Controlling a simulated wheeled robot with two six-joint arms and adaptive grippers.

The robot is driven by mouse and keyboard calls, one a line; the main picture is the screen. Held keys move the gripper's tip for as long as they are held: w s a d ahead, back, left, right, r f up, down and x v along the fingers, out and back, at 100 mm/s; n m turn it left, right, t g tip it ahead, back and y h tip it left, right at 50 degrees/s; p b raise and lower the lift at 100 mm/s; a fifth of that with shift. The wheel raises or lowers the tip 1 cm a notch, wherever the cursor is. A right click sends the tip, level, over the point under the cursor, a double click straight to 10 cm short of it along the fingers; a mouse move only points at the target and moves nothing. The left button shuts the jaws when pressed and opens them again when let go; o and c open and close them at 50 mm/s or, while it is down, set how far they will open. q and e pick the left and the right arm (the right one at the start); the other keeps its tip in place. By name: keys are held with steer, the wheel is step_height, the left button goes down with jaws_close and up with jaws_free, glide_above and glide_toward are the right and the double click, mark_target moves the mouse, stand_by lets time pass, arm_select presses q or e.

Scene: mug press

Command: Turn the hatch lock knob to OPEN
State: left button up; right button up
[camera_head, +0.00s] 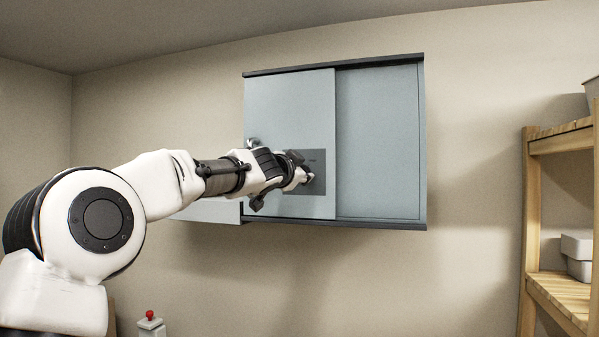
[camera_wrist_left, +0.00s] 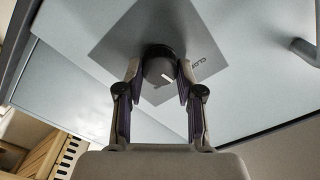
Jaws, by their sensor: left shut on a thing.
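The hatch lock knob (camera_wrist_left: 158,67) is dark and round with a short white mark. It sits on a grey square plate (camera_wrist_left: 122,42), beside lettering that begins "CLO". The white mark is on the side of the knob's face nearest the gripper. My left gripper (camera_wrist_left: 160,72) is shut on the knob, one finger on each side. In the head view the left gripper (camera_head: 304,175) reaches the plate (camera_head: 319,185) and hides most of the knob. The plate is on the front, pale blue-grey panel (camera_head: 300,105) of the wall cabinet. My right gripper is not in view.
The cabinet's right panel (camera_head: 378,140) lies behind the front panel's edge. A metal handle (camera_wrist_left: 303,50) stands out from the front panel. A wooden shelf (camera_head: 530,230) with boxes is on the right. A red-knobbed object (camera_head: 150,322) stands low left.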

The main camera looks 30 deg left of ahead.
arm_select(q)
steer(key=m, duration=0.9)
steer(key=shift+r+m, duration=0.15)
steer(key=shift+m, duration=0.25)
steer(key=shift+a, duration=0.1)
steer(key=o, duration=0.9)
steer(key=shift+c, duration=0.2)
steer(key=o, duration=0.3)
steer(key=shift+w, duration=0.2)
steer(key=shift+a+f, duration=0.2)
steer(key=shift+f, duration=0.05)
steer(key=shift+d, duration=0.15)
